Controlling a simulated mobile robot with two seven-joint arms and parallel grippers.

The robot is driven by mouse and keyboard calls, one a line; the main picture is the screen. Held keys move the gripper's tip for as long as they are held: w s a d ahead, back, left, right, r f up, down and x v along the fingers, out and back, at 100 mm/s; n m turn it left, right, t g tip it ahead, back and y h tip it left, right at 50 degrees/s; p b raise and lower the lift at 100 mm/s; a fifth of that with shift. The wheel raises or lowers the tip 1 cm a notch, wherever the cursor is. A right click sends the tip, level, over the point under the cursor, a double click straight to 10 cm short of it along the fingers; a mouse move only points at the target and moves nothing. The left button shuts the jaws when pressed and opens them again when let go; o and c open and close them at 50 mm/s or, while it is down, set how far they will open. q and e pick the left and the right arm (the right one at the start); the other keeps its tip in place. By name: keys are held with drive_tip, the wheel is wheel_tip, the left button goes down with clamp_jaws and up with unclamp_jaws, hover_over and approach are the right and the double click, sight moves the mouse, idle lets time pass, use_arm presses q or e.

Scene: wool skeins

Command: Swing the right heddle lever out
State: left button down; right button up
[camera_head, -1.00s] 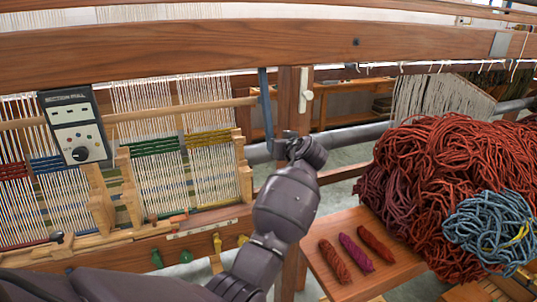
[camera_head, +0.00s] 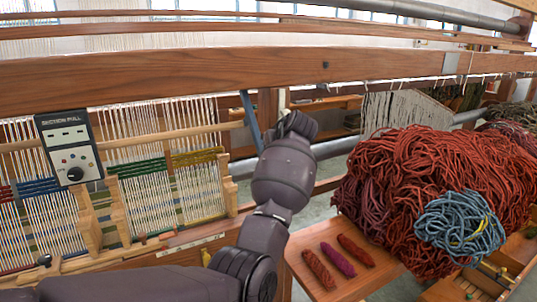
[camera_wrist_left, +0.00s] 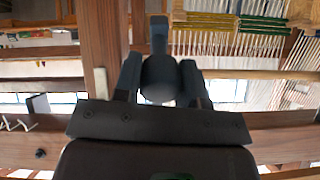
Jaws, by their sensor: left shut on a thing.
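The heddle lever (camera_head: 251,120) is a narrow blue-grey bar hanging from the underside of the big wooden beam, beside a wooden post. It is tilted, its lower end further right than its top. In the left wrist view the lever (camera_wrist_left: 158,36) runs to a rounded dark grip between my fingers. My left gripper (camera_wrist_left: 160,76) is shut on that grip, with one finger on each side. In the head view my left arm hides the gripper and the lever's lower end. My right gripper is not in view.
The wooden beam (camera_head: 180,80) spans the loom above the lever. Warp threads and a control box (camera_head: 68,147) are on the left. A small wooden bench (camera_head: 322,285) with several small skeins stands front right, beside a big pile of red wool (camera_head: 415,180).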

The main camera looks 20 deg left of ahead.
use_arm(q)
drive_tip(key=shift+s+d+r+g, duration=0.15)
drive_tip(key=shift+r+g, duration=0.15)
drive_tip(key=shift+r, duration=0.2)
drive_tip(key=c, duration=0.7)
unclamp_jaws()
drive_tip(key=shift+r, duration=0.1)
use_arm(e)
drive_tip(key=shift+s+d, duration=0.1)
